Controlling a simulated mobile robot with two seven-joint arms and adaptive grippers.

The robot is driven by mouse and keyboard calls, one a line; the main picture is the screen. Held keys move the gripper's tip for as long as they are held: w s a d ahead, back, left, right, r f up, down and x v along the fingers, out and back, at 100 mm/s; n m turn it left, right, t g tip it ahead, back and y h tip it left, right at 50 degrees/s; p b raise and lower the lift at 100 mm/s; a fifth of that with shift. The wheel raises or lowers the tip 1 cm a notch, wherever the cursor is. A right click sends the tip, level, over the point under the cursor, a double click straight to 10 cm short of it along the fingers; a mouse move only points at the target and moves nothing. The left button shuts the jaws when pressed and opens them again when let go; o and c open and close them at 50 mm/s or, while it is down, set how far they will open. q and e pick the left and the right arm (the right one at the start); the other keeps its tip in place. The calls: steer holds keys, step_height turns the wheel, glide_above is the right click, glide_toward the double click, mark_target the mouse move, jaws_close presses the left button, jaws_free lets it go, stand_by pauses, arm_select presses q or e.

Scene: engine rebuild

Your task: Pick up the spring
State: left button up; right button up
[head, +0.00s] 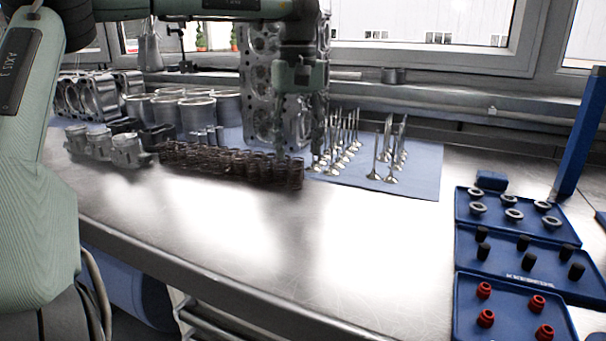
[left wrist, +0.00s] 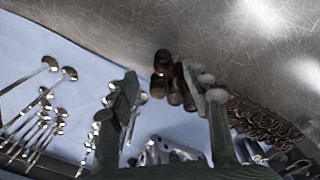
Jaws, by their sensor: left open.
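Dark brown coil springs (head: 225,165) stand in a packed row on the front edge of the blue mat. My left gripper (head: 299,148) points down over the right end of this row, its fingers apart. In the left wrist view the two fingers of my left gripper (left wrist: 168,92) are spread. A few springs (left wrist: 172,82) show in the gap between them, and more springs (left wrist: 262,122) lie to the right, partly behind the right finger. I see no spring held. Whether the fingertips are level with the springs is hard to tell. My right gripper is not in view.
Upright silver valves (head: 385,160) stand on the blue mat (head: 425,180) just right of the gripper. A cylinder head (head: 262,90) stands behind it, with cylinder liners (head: 185,108) and pistons (head: 128,150) leftward. Blue trays (head: 510,250) sit at right. The bench front (head: 250,235) is clear.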

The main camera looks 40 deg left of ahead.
mark_target(295, 169)
arm_select(q)
steer(key=shift+s+f, duration=0.1)
steer(key=shift+f, duration=0.3)
steer(key=shift+a+f, duration=0.1)
steer(key=shift+f, duration=0.25)
steer(key=f, duration=0.4)
steer(key=shift+a+f+p, duration=0.15)
steer(key=shift+a+p, duration=0.05)
steer(key=shift+p, duration=0.1)
jaws_close()
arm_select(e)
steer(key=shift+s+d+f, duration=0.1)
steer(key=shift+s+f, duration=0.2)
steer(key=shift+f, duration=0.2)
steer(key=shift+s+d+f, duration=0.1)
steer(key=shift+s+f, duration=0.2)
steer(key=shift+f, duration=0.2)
